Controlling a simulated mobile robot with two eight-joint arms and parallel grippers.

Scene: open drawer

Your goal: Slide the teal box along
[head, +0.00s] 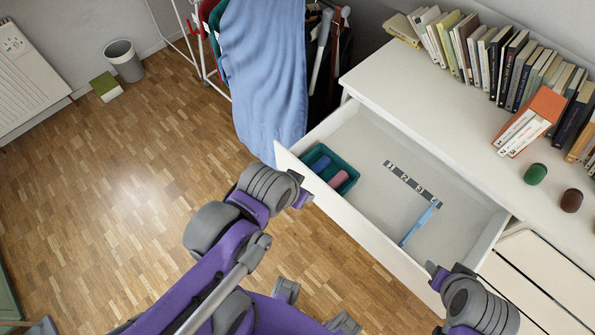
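The teal box (343,163) is a small open tray in the left part of the open white drawer (465,208), close to its front panel. It holds a blue roll (320,163) and a pink roll (338,179). A dark strip marked with numbers (405,179) lies on the drawer floor to the right of the box. My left gripper (301,197) is just outside the drawer front, near the box and apart from it. My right gripper (436,272) is at the drawer's front right. The fingers of both are too small and hidden to read.
A blue stick (420,222) lies in the drawer's right part. Books, an orange box (530,120), a green object (535,174) and a brown object (571,200) stand on the white top above. Blue cloth (265,75) hangs behind the drawer's left end.

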